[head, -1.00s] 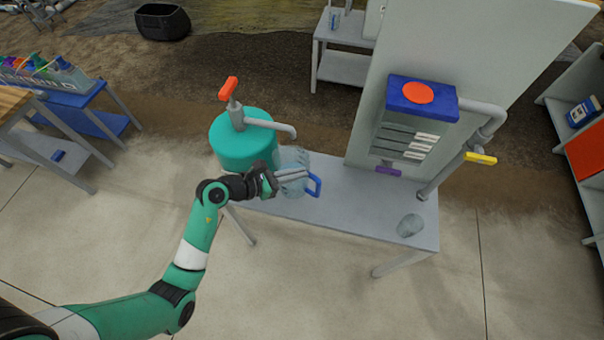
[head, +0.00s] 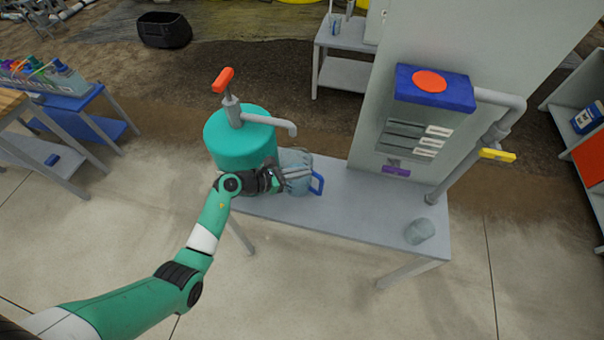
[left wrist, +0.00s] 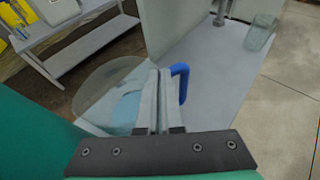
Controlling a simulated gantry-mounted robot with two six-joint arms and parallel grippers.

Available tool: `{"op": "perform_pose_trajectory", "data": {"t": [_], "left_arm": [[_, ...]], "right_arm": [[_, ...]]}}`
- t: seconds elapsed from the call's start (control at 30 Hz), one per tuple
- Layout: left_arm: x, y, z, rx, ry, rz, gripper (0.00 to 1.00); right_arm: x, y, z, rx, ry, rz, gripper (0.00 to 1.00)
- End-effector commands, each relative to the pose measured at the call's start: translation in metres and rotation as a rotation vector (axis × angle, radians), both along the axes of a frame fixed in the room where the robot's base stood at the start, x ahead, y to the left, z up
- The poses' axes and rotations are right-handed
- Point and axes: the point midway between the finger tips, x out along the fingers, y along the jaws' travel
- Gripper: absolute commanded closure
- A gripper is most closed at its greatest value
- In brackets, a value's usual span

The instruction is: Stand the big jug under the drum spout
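The big jug (head: 297,160) is clear and bluish with a blue handle (head: 318,183). It is upright at the left end of the grey bench, beside the teal drum (head: 240,145). The drum's grey spout (head: 285,126) ends just above the jug in the head view; exact alignment is unclear. My left gripper (head: 300,175) reaches across the jug to its handle side. In the left wrist view its fingers (left wrist: 157,95) are close together, seemingly shut on the jug near the blue handle (left wrist: 181,82); the contact is hidden. The jug's round body (left wrist: 108,92) shows left of them. My right gripper is not in view.
The grey bench (head: 350,205) is clear in the middle, with a small clear cup (head: 419,231) near its right end. A panel with a blue-topped box (head: 433,88) and a pipe with a yellow handle (head: 497,154) stands behind. The drum has an orange-handled pump (head: 223,80).

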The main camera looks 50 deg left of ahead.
Motion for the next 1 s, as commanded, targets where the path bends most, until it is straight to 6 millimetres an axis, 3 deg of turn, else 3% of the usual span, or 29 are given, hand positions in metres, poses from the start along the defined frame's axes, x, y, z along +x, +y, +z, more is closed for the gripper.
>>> {"op": "perform_pose_trajectory", "data": {"t": [0.23, 0.4, 0.43, 0.77, 1.0], "left_arm": [[0.001, 0.000, 0.000, 0.000, -0.003, 0.000, 1.00], [0.000, 0.000, -0.001, -0.001, 0.001, -0.001, 0.68], [0.000, 0.000, -0.001, -0.001, 0.001, -0.001, 0.67], [-0.002, 0.000, 0.004, 0.000, 0.001, 0.000, 0.67], [-0.042, 0.013, 0.023, -0.001, 0.001, 0.005, 0.67]], "right_arm": [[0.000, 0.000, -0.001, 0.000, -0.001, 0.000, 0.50], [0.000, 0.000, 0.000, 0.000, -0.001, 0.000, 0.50], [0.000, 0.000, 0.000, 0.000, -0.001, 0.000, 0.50], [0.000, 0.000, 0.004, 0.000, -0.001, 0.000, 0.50], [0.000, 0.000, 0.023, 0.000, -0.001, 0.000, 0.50]]}}
